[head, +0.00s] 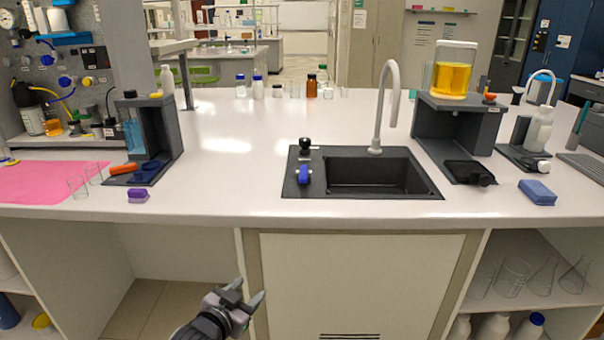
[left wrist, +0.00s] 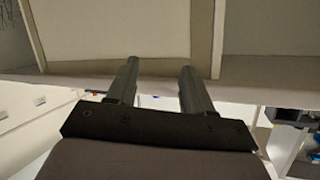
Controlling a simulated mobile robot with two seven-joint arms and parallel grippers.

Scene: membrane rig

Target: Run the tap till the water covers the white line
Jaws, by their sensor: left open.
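The white gooseneck tap (head: 393,75) rises behind the black sink (head: 432,188) set in the white bench. No water stream shows at its spout. On the sink's left ledge are a blue handle (head: 304,174) and a black knob (head: 305,145). I cannot make out a white line or any water in the basin. My left gripper (head: 250,290) is open and empty, below the bench top in front of the cabinet. It is well apart from the sink; its fingers (left wrist: 160,70) also show in the left wrist view. My right gripper is not in view.
A grey stand (head: 430,125) with a vessel of yellow liquid (head: 452,78) is right of the sink. A blue sponge (head: 537,192) lies further right. A dark stand (head: 165,130) and purple block (head: 138,196) are at left. The bench (head: 225,180) between is clear; its front edge overhangs my gripper.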

